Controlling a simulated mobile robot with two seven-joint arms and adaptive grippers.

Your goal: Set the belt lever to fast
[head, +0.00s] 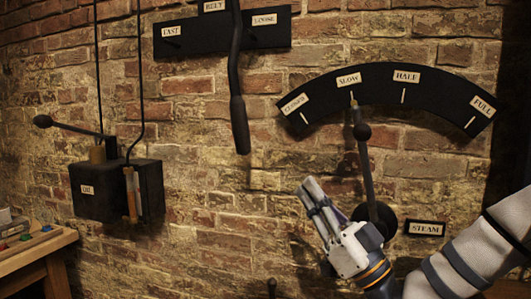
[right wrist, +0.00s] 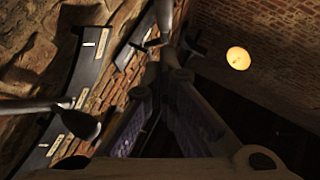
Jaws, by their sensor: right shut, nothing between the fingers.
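The belt lever (head: 239,110) is a dark hanging rod with a thicker handle at its lower end. It crosses the black belt plate (head: 188,43) between the FAST label on the left and the LOOSE label on the right, and hangs nearly straight down. My right gripper (head: 308,184) is shut and empty, below and to the right of the handle and apart from it. Its closed fingers (right wrist: 168,70) also show in the right wrist view, where I cannot surely pick out the belt lever. My left gripper is not in view.
The steam lever (head: 364,150) points near SLOW on its curved black plate (head: 375,78), close to the right of my right gripper. A black box (head: 150,187) with a side lever hangs at left, above a wooden bench (head: 40,245). Brick wall lies behind.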

